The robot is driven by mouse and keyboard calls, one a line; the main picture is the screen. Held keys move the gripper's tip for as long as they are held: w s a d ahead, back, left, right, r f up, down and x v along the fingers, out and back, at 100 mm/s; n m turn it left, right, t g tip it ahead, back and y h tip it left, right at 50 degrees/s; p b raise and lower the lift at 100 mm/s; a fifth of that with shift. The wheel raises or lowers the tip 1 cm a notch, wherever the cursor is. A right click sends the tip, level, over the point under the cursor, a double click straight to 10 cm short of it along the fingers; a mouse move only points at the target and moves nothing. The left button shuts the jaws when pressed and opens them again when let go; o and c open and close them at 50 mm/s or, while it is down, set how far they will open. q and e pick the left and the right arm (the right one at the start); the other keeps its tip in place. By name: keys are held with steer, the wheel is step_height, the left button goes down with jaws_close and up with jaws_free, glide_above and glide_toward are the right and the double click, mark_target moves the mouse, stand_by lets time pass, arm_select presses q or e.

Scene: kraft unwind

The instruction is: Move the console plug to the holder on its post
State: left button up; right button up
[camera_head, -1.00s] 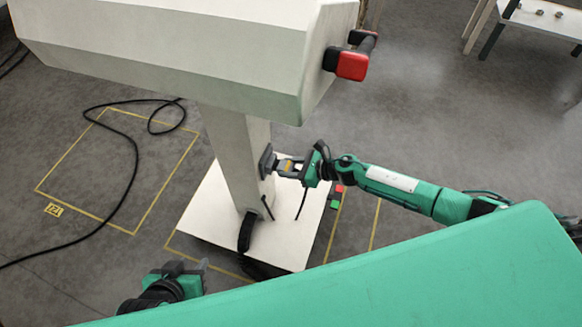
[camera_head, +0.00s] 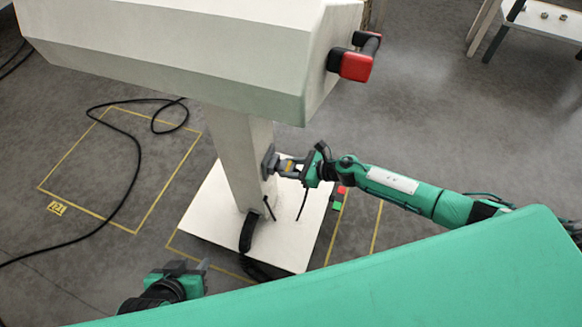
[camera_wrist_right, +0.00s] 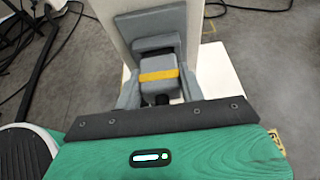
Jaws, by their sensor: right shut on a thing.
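The console plug (camera_wrist_right: 158,77) is a grey block with a yellow band, with a dark cable end below it. My right gripper (camera_head: 285,166) is shut on it at the side of the white post (camera_head: 238,160). In the right wrist view, the fingers of my right gripper (camera_wrist_right: 158,92) flank the plug. The plug's far end meets the grey holder (camera_wrist_right: 156,44) on the post; how deep it sits I cannot tell. The holder also shows in the head view (camera_head: 268,161). My left gripper (camera_head: 192,270) is low at the left, empty, with its fingers partly visible.
The console (camera_head: 170,50) overhangs the post, with a red-capped handle (camera_head: 356,66) at its right end. The white base plate (camera_head: 205,222) lies on the floor. A black cable (camera_head: 137,165) runs across the floor at left. A small table (camera_head: 545,20) stands at the far right.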

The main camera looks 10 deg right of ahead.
steer(key=shift+w+a, duration=0.15)
steer(key=shift+a, duration=0.05)
steer(key=o, duration=1.3)
steer(key=shift+c, duration=0.2)
steer(key=shift+s+d+r, duration=0.1)
steer(key=shift+s+d, duration=0.1)
steer(key=shift+d, duration=0.1)
arm_select(q)
steer(key=shift+s+a+r, duration=0.1)
steer(key=shift+a+r, duration=0.05)
arm_select(e)
steer(key=v, duration=1.3)
steer(key=shift+s, duration=0.1)
